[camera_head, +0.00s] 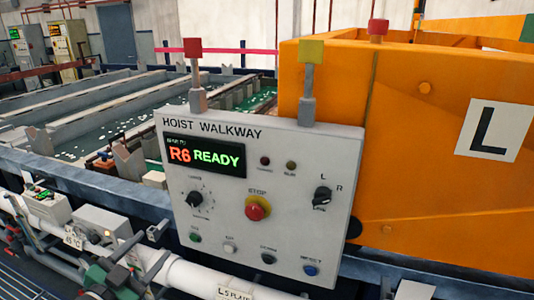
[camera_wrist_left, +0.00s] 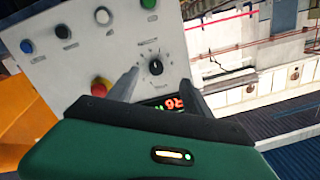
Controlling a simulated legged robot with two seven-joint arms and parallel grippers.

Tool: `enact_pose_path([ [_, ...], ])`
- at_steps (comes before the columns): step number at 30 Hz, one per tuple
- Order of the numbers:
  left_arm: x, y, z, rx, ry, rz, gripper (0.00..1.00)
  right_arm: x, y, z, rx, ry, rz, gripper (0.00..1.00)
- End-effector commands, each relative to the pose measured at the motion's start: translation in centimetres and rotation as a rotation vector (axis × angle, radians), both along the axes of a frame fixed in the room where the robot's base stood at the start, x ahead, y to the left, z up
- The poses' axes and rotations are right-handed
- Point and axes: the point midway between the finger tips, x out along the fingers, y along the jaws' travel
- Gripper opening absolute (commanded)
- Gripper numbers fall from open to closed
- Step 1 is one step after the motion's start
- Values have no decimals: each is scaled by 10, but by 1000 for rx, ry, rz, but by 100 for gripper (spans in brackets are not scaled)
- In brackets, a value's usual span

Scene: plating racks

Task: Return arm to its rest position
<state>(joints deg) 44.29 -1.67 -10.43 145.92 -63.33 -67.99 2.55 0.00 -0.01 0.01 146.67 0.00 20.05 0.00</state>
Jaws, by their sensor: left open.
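My left gripper (camera_head: 153,247) is at the lower left in the head view, a green body with two grey fingers. It is below and left of the grey control panel (camera_head: 230,150), and its fingers point up and right. The left wrist view shows the two fingers (camera_wrist_left: 158,72) apart with nothing held between them. A black dial (camera_wrist_left: 155,67) on the panel lies beyond the fingertips, and no contact shows. The panel's display (camera_head: 205,156) reads "R6 READY". My right gripper is not in view.
A large orange housing (camera_head: 420,120) marked "L" stands at the right, beside the panel. A white pipe (camera_head: 190,277) runs low across the front. Tanks with green liquid (camera_head: 95,145) lie behind at the left. Red and yellow square-topped posts stand above the panel.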

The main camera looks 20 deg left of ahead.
Motion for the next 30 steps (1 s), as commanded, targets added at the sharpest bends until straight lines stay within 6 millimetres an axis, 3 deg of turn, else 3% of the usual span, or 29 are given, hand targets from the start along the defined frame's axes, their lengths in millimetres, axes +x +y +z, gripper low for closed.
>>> enact_pose_path([
  [3, 29, -7, -44, -66, 172, 111, 58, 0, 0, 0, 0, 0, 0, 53],
  [6, 36, -31, -104, -163, 421, 231, 58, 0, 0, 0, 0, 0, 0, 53],
  [8, 25, -58, -143, -226, 596, 285, 58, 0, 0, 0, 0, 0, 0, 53],
  [9, 11, -80, -167, -266, 721, 311, 58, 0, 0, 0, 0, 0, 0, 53],
  [12, -31, -132, -207, -338, 986, 347, 58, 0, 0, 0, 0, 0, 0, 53],
  [15, -66, -169, -225, -376, 1160, 358, 58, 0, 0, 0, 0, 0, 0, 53],
  [18, -85, -186, -231, -393, 1246, 362, 58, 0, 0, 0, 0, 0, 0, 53],
  [30, -88, -188, -232, -397, 1262, 365, 58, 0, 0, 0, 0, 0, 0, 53],
])
